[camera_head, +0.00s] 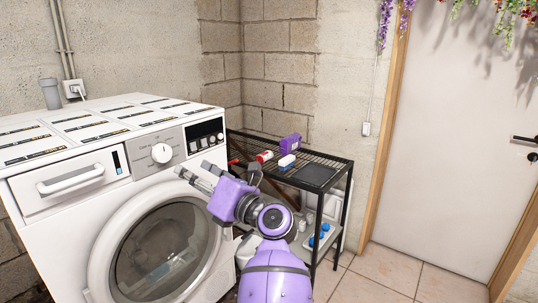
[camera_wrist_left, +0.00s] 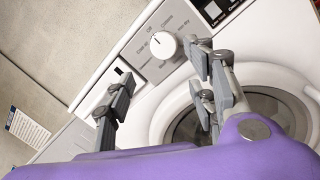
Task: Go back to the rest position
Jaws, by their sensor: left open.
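My left gripper (camera_head: 220,174) is in front of the washing machine's upper right front. Its fingers are spread and I see nothing between them. In the left wrist view the spread fingers (camera_wrist_left: 155,95) show against the machine's front, below the round white knob (camera_wrist_left: 164,46). I cannot tell whether a finger touches the machine. The white washing machine (camera_head: 60,212) fills the left of the head view, with its round door (camera_head: 160,250) shut. My right gripper is not in view.
A black wire rack (camera_head: 338,163) stands right of the machine. On it are a purple box (camera_head: 290,144), a red and white can (camera_head: 264,156), a pale block (camera_head: 287,160) and a dark flat panel (camera_head: 315,174). Bare tiled floor (camera_head: 385,272) lies before the white door (camera_head: 455,150).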

